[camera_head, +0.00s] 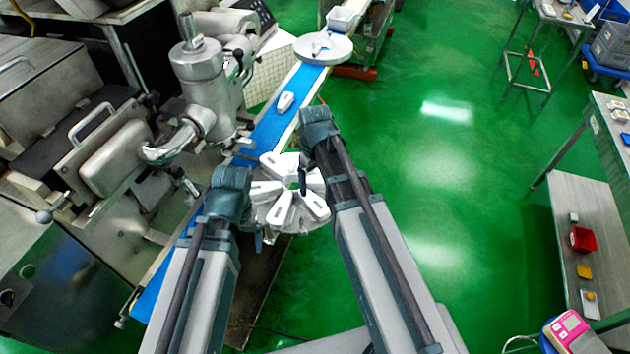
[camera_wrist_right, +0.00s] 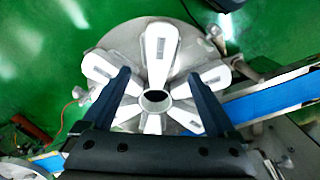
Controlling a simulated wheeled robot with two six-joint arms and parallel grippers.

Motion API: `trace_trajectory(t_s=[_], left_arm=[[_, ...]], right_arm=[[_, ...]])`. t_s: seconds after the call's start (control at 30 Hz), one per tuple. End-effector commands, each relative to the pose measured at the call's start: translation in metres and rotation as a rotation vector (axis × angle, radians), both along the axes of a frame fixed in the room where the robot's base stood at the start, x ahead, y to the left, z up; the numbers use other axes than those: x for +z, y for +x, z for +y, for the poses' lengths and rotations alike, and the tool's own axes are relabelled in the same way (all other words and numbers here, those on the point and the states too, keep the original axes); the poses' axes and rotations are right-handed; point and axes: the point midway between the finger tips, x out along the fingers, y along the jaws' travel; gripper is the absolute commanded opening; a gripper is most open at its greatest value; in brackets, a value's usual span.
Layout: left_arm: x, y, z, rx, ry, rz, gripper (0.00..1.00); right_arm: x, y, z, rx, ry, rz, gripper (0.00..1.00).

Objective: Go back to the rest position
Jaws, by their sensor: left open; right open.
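My left gripper (camera_head: 262,238) hangs below its dark wrist at the lower left side of the round plate in the head view. Its fingers are small and partly hidden there. My right gripper (camera_head: 304,182) points down over the right part of the same plate. In the right wrist view, the right gripper (camera_wrist_right: 163,80) has its two dark fingers wide apart, with nothing held between them. The round metal plate (camera_wrist_right: 200,48) lies beyond the fingers and carries several white wedge-shaped pieces (camera_wrist_right: 158,58) around a central ring (camera_wrist_right: 156,101). My wrists and forearms hide part of the plate in the head view.
A blue conveyor belt (camera_head: 270,130) runs diagonally past the plate, with a white piece (camera_head: 285,101) on it. A steel encrusting machine (camera_head: 200,85) stands close on the left. A second round plate (camera_head: 323,48) sits at the belt's far end. Green floor (camera_head: 450,180) is clear to the right.

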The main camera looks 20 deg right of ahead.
Motion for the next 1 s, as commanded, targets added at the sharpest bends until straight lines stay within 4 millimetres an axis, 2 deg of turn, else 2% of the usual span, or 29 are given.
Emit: trace_trajectory(t_s=[0.03,0.13,0.57,0.77,1.0], left_arm=[[0.013,0.000,0.000,0.000,0.000,0.000,0.92],[0.019,0.000,0.000,-0.001,0.000,0.000,0.92],[0.018,0.000,0.000,-0.001,0.000,0.000,0.92],[0.011,0.000,0.000,-0.001,0.000,0.000,0.92],[-0.011,0.000,0.000,0.000,0.000,0.000,0.92]], right_arm=[[0.013,0.000,0.000,0.000,0.000,0.000,0.92],[0.019,0.000,0.000,0.000,0.000,0.000,0.92],[0.018,0.000,0.000,0.000,0.000,0.000,0.92],[0.011,0.000,0.000,0.000,0.000,0.000,0.92],[-0.012,0.000,0.000,0.000,0.000,0.000,0.92]])
